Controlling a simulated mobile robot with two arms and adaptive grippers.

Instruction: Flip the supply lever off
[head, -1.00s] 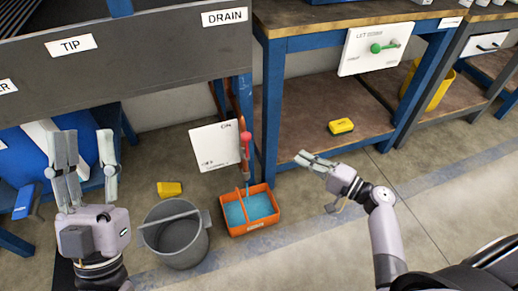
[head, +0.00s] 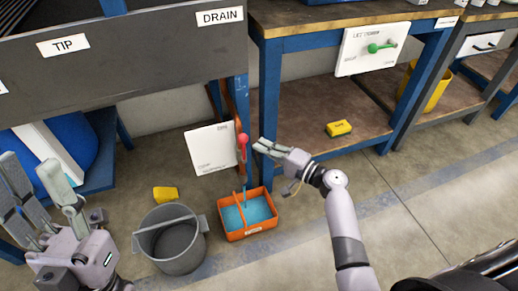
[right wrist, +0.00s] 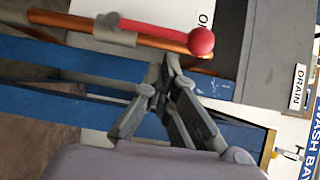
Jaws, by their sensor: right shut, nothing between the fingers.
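The lever with a red ball knob (head: 243,139) stands upright, knob at the top, on a copper pipe beside a white sign plate (head: 211,149). The plate's small lettering is hard to read now. In the right wrist view its red knob (right wrist: 200,41) and red handle lie along the copper pipe (right wrist: 80,22). My right gripper (head: 258,146) is shut and empty, its tips just right of the knob in the head view. In the right wrist view the closed fingertips (right wrist: 167,62) are just below the knob, seemingly apart from it. My left gripper (head: 28,170) is open and empty at the left edge.
An orange caddy (head: 248,235) and a grey bucket (head: 170,262) stand on the floor below the lever. A yellow block (head: 165,194) lies nearby. A blue-legged bench (head: 268,110) stands behind my right gripper. A green-knobbed lever (head: 381,47) is on another plate.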

